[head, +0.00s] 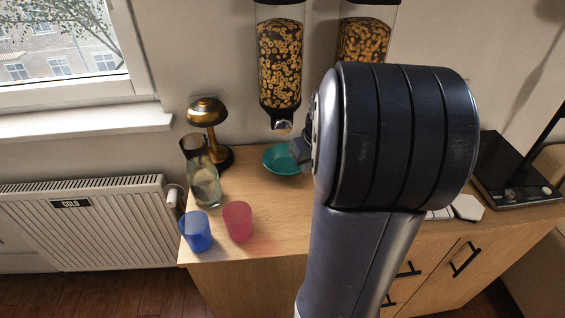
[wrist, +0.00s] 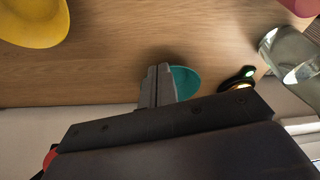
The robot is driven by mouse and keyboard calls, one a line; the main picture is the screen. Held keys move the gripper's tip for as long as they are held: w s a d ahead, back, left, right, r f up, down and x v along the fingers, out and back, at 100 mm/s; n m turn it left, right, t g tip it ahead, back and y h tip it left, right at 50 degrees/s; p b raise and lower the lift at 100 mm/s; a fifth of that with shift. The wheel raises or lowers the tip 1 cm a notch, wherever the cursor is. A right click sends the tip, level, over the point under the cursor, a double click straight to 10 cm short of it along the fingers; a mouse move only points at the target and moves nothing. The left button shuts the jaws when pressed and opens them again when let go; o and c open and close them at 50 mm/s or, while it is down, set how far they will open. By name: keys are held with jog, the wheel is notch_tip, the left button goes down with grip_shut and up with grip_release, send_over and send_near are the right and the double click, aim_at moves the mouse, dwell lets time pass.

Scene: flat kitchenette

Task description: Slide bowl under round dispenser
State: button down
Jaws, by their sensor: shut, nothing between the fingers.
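A teal bowl (head: 280,160) sits upright on the wooden counter at the back, just below the spout of the left dispenser (head: 280,70) in the head view. That dispenser holds ring-shaped cereal. I cannot tell exactly how well the bowl lines up in depth with the spout. My gripper (head: 300,150) is shut and empty at the bowl's right side in the head view. In the wrist view my gripper (wrist: 158,75) is beside the teal bowl (wrist: 186,82) and hides part of it. I cannot tell whether they touch.
A second dispenser (head: 363,40) hangs to the right. A brass lamp (head: 207,112), glass carafe (head: 205,185), blue cup (head: 196,232) and red cup (head: 238,221) stand left. A yellow bowl (wrist: 38,22) shows in the wrist view. A black appliance (head: 510,170) stands right.

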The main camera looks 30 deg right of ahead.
aim_at(292, 170)
jog(key=x, duration=0.9)
jog(key=shift+a+f, duration=0.1)
jog(key=shift+f, duration=0.3)
jog(key=w+p, duration=0.1)
jog(key=w, duration=0.2)
jog(key=shift+w+d, duration=0.3)
jog(key=shift+w, duration=0.15)
jog(key=shift+w, duration=0.15)
jog(key=shift+w+d, duration=0.1)
jog(key=shift+w, duration=0.85)
jog(key=shift+s, duration=0.1)
